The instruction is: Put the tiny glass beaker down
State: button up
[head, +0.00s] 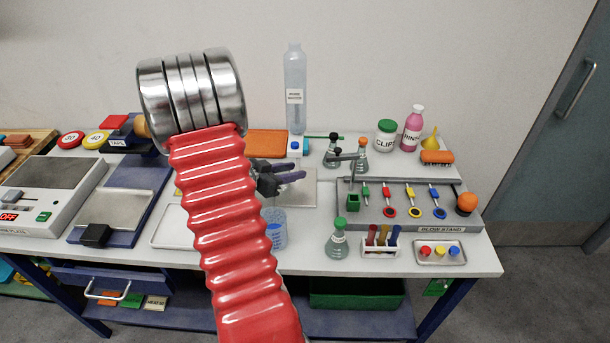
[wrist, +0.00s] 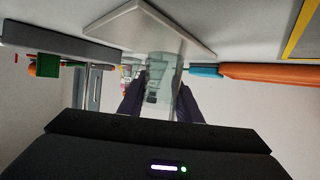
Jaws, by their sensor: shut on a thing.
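My gripper (wrist: 160,97) is shut on the tiny glass beaker (wrist: 163,72), a clear, slightly greenish vessel between the two dark fingers in the wrist view. That view is upside down, with the table along the top. The beaker overlaps a pale square plate (wrist: 150,22); I cannot tell whether it touches it. In the head view my gripper (head: 285,180) is over the pale plate (head: 304,192) at the middle of the bench, partly behind my red arm. I cannot make out the held beaker there.
A larger plastic beaker (head: 273,232) stands in front of the plate. A tall wash bottle (head: 295,85) stands behind. Flasks (head: 360,160) and the grey blow stand (head: 405,205) are to the right. A strip of bench right of the plastic beaker is bare.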

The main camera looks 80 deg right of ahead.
aim_at(305, 185)
jog(key=s, duration=0.3)
jog(key=shift+s+d, duration=0.4)
jog(key=shift+s+f, duration=0.15)
jog(key=shift+f, duration=0.6)
jog(key=shift+f, duration=0.1)
jog(key=o, duration=1)
jog(key=shift+o, duration=0.2)
jog(key=v, duration=1.2)
jog(key=shift+d, duration=0.1)
